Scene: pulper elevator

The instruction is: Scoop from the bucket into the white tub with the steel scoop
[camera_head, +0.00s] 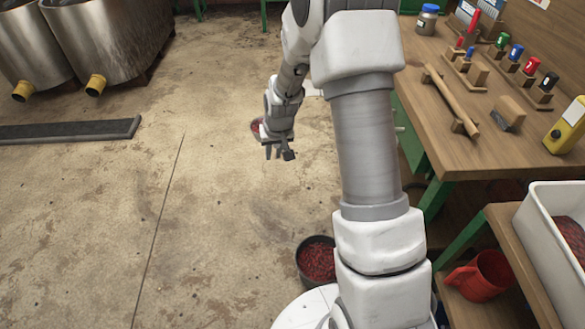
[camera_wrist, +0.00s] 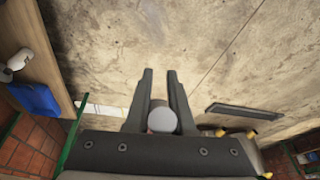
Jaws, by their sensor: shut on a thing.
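My gripper (camera_head: 279,153) hangs over the open floor in the middle of the head view, its fingers closed on the steel scoop. The scoop (camera_head: 257,127) shows only partly behind my wrist, with dark red contents. In the wrist view, a round grey end of the scoop (camera_wrist: 162,119) sits between the fingers. The dark bucket (camera_head: 302,268) stands on the floor beside my base, filled with red cherries. My gripper is well apart from it. The white tub (camera_head: 545,255) is at the right edge on a wooden stand, with some red cherries inside.
A wooden workbench (camera_head: 440,100) with tools, coloured pots and a yellow device (camera_head: 568,127) stands at the right. A red jug (camera_head: 482,275) sits on the shelf below the tub. Steel tanks (camera_head: 105,38) and a dark floor grate (camera_head: 65,130) are at the left. The floor between is clear.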

